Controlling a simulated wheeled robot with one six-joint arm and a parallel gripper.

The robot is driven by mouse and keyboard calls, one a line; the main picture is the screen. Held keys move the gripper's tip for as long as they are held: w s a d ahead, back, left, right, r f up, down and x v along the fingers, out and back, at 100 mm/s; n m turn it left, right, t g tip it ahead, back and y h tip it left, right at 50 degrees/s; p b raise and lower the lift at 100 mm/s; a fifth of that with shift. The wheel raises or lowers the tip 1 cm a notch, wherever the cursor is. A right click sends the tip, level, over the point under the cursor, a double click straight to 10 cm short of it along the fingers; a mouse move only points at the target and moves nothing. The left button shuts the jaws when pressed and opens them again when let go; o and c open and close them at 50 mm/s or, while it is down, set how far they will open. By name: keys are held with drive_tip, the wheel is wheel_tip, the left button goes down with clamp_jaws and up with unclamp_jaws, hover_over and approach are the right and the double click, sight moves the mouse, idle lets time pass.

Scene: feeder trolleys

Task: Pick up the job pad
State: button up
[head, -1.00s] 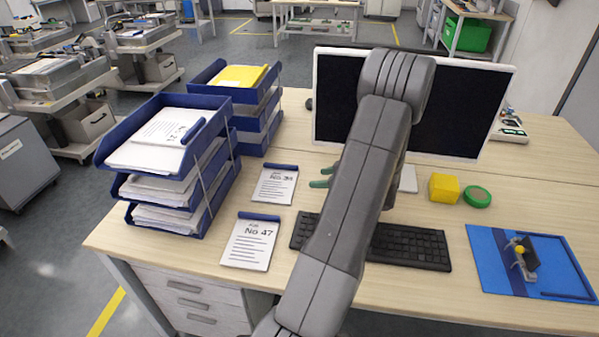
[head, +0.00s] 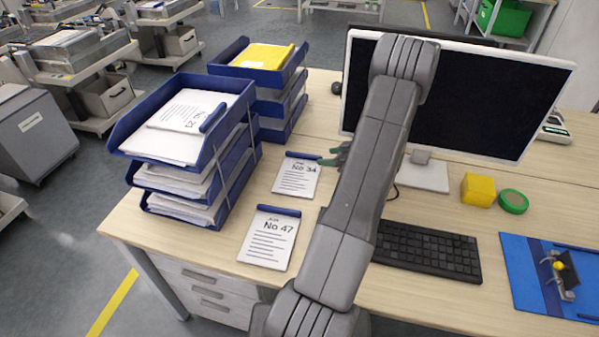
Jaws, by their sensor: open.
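Three white job pads with blue top strips show in the head view. The pad marked No 47 (head: 268,240) lies flat on the desk near its front edge. The pad marked No 34 (head: 296,178) lies flat behind it. A third pad (head: 188,112), its number seen sideways, lies on papers in the top of the front blue tray stack (head: 150,165). My gripper (head: 328,160) shows only in part, as green fingers just right of the No 34 pad's top end. My grey arm hides the rest of it. The visible fingers hold nothing that I can see.
A monitor (head: 480,95) stands behind my arm. A keyboard (head: 425,250) lies right of the arm. A yellow block (head: 478,190), green tape roll (head: 513,201) and blue clipboard (head: 535,275) are at the right. A second blue tray stack (head: 292,88) holds a yellow folder.

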sight(315, 156)
drive_tip(key=shift+x, duration=2.7)
drive_tip(key=shift+a+r, duration=0.1)
clamp_jaws()
